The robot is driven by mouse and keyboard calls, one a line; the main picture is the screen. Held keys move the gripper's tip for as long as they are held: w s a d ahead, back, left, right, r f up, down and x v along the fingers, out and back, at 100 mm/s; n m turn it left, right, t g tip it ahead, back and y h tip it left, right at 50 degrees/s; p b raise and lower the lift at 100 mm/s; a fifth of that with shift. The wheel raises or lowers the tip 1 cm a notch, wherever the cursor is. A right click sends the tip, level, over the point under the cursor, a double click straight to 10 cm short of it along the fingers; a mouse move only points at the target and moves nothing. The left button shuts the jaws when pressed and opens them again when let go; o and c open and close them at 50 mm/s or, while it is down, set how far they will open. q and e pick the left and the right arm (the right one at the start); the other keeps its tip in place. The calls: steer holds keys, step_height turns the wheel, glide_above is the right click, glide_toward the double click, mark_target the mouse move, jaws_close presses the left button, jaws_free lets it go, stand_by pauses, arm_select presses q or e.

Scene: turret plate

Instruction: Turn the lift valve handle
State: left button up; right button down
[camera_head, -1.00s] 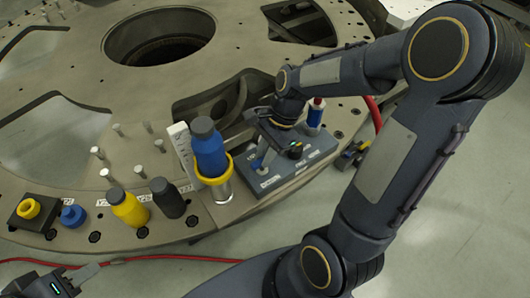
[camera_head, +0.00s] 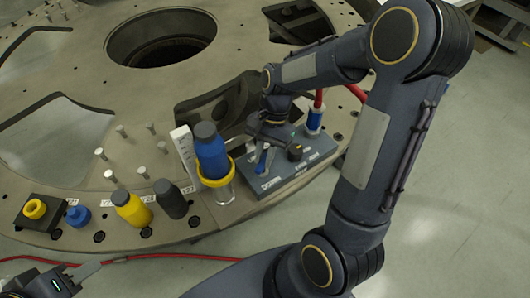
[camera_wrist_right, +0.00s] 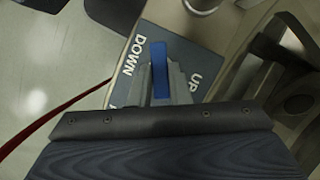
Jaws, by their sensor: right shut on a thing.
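The lift valve handle is a blue lever (camera_wrist_right: 159,68) that stands between the words DOWN and UP in the right wrist view. It sits on a grey-blue control panel (camera_head: 290,178) on the plate's near edge. My right gripper (camera_wrist_right: 163,85) is shut on the blue lever, whose upper end shows past the fingertips. In the head view the right gripper (camera_head: 265,158) comes down over the panel from above, and the lever (camera_head: 261,160) is partly hidden by it. My left gripper (camera_head: 78,276) is at the lower left corner, away from the panel; its fingers are hard to read.
A blue bottle (camera_head: 211,155) in a yellow-ringed holder stands just left of the panel. A black knob (camera_head: 295,152) and a blue-and-red fitting (camera_head: 314,120) stand on its right. A red hose (camera_head: 150,258) lies on the floor.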

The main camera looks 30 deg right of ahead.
steer(key=n, duration=0.2)
steer(key=n+g+h, duration=0.1)
steer(key=n, duration=0.1)
steer(key=n+h+p, duration=0.1)
steer(key=n, duration=0.1)
steer(key=shift+w+a+n, duration=0.2)
steer(key=shift+a+n, duration=0.05)
steer(key=shift+n, duration=0.05)
steer(key=n+h, duration=0.1)
steer(key=n, duration=0.1)
steer(key=n+h, duration=0.1)
steer(key=n, duration=0.2)
steer(key=shift+a+n+g, duration=0.2)
steer(key=shift+n+g, duration=0.1)
steer(key=shift+g, duration=0.1)
steer(key=c, duration=1.4)
jaws_free()
steer(key=shift+o, duration=0.2)
steer(key=v, duration=0.8)
steer(key=shift+b, duration=0.35)
steer(key=shift+a, duration=0.1)
